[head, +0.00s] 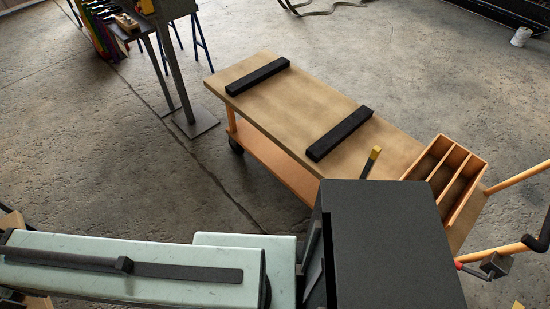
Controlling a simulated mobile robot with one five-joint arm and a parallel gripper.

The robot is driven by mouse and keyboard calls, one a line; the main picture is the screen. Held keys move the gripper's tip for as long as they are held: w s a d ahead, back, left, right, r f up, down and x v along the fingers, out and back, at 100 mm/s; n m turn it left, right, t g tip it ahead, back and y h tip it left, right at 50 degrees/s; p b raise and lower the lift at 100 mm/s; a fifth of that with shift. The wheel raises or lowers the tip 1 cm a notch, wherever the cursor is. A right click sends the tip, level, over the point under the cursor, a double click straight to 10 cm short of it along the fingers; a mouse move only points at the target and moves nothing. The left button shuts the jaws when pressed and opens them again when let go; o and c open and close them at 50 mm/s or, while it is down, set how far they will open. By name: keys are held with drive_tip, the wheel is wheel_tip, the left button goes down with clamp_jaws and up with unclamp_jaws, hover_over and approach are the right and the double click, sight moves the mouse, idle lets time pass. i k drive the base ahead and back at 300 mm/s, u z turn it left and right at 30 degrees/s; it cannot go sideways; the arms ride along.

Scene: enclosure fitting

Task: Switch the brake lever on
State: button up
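A small lever-like part with a red tip (459,265) sits by a grey bracket (496,264) at the lower right, beside the cart's orange handle (510,250). It may be the brake lever; its on or off position cannot be told. A short dark bar with a yellow end (374,154) rises at the cart's front edge, its lower part hidden behind a dark grey box shape; I cannot tell whether it is a lever. The cart (300,110) has a wooden top and a lower orange shelf. My gripper is not seen in the head view.
Two black strips (257,76) (339,133) lie across the cart top, and a wooden divided tray (468,200) stands at its right end. A dark grey box shape (390,240) and pale green bodies (130,262) fill the foreground. Open concrete floor lies left of the cart.

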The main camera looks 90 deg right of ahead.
sight(459, 267)
drive_tip(key=k, duration=0.35)
drive_tip(key=u, duration=0.2)
drive_tip(key=i, duration=1)
drive_tip(key=z, duration=5.65)
drive_tip(key=i, duration=0.5)
drive_tip(key=u, duration=0.15)
